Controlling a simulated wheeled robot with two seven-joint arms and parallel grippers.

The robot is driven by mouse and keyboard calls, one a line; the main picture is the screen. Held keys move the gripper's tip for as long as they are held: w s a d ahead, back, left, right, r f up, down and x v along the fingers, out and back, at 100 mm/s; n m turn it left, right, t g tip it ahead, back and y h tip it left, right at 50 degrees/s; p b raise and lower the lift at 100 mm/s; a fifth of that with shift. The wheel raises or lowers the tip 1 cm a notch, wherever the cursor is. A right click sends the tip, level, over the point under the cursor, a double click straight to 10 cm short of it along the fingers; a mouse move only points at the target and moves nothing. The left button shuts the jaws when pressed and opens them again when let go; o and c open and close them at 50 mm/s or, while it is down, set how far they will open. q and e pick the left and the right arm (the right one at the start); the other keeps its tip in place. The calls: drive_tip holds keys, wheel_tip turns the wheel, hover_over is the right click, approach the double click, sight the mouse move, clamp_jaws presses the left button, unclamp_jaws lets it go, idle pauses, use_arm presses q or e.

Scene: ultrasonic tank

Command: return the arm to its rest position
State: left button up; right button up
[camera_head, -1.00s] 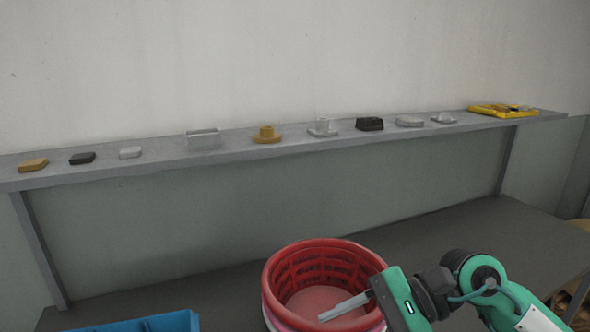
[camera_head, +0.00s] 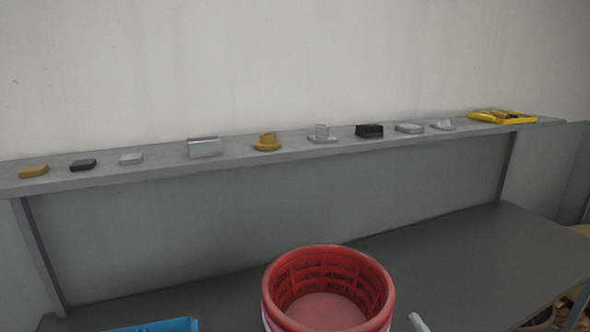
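Only a small light-grey tip (camera_head: 418,322) shows at the bottom edge, right of the red basket; it looks like part of my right gripper. Whether that gripper is open or shut cannot be seen. My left gripper is out of view. The red round basket (camera_head: 378,270) stands on the dark table at the bottom centre. Its visible inside looks empty.
A grey shelf (camera_head: 360,141) along the wall bears several small metal, black and brass-coloured parts and a yellow tray (camera_head: 480,117) at right. A blue bin (camera_head: 165,325) shows at bottom left. The dark table (camera_head: 470,255) is clear right of the basket.

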drive_tip(key=s+d+f+m+g+h, duration=0.1)
drive_tip(key=s+f+m+g, duration=0.25)
drive_tip(key=f, duration=0.35)
drive_tip(key=s+d+f+m+g+h, duration=0.1)
drive_tip(key=s+d+f+m+g, duration=0.15)
drive_tip(key=s+f+g, duration=0.4)
drive_tip(key=s+a+f+m+g+y, duration=0.1)
drive_tip(key=s+f+m+g, duration=0.3)
drive_tip(key=s+f, duration=0.75)
wheel_tip(320, 180, down, 27)
drive_tip(key=s+g+p, duration=0.2)
drive_tip(key=p, duration=0.1)
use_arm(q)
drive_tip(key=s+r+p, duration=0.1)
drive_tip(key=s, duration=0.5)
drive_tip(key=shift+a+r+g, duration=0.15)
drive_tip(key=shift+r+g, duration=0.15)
use_arm(e)
drive_tip(key=s+d+f+g, duration=0.1)
drive_tip(key=s+d+f, duration=0.2)
drive_tip(key=s+f, duration=1.4)
drive_tip(key=shift+s, duration=1)
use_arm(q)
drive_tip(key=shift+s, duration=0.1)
use_arm(e)
drive_tip(key=shift+f, duration=0.15)
